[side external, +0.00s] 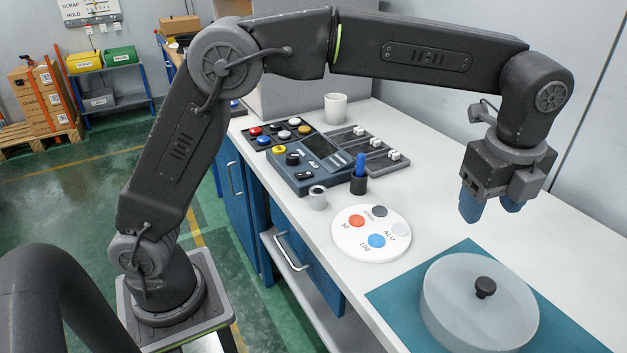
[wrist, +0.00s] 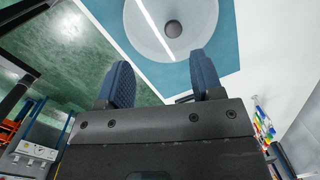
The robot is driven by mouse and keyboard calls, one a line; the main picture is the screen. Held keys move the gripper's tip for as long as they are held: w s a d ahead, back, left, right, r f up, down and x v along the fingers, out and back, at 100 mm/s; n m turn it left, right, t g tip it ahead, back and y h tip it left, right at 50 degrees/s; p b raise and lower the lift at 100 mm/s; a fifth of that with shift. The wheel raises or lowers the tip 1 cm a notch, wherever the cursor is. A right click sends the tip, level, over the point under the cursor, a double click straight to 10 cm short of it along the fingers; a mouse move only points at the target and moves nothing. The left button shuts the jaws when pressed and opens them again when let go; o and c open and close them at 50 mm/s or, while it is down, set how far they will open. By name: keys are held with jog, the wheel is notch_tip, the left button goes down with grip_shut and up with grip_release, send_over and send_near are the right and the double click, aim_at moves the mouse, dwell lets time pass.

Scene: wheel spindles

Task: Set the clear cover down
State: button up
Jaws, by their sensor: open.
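The clear cover (side external: 478,305) is a round, frosted, see-through dome with a black knob (side external: 485,287) on top. It sits on the teal mat (side external: 395,292) at the front right of the white bench. It also shows at the top of the wrist view (wrist: 150,40), with its knob (wrist: 172,28) ahead of the fingers. My gripper (side external: 490,207) has blue fingertips. It is open and empty, above and behind the cover and apart from it. In the wrist view its two fingers (wrist: 160,80) are spread with nothing between them. Nothing can be made out inside the cover.
A white round plate (side external: 350,240) with coloured discs lies left of the mat. Behind it are a dark cup (side external: 358,183) holding something blue, a small grey ring (side external: 317,198), a control box (side external: 310,160), a button panel and a white mug (side external: 335,108). The bench right of the plate is clear.

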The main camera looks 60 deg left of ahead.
jog(key=s+a+r+n+t, duration=0.1)
jog(key=s+a+r+n, duration=0.1)
jog(key=s+a+n, duration=0.45)
jog(key=s+a+r+n+t, duration=0.1)
jog(key=s+a+r+n, duration=0.2)
jog(key=s+a+n, duration=0.4)
jog(key=s+a+f+n+t, duration=0.2)
jog(key=s+a+f+n, duration=0.4)
jog(key=s, duration=0.4)
jog(key=shift+a+f+n+h, duration=0.25)
jog(key=shift+a+n, duration=0.25)
jog(key=shift+n, duration=0.45)
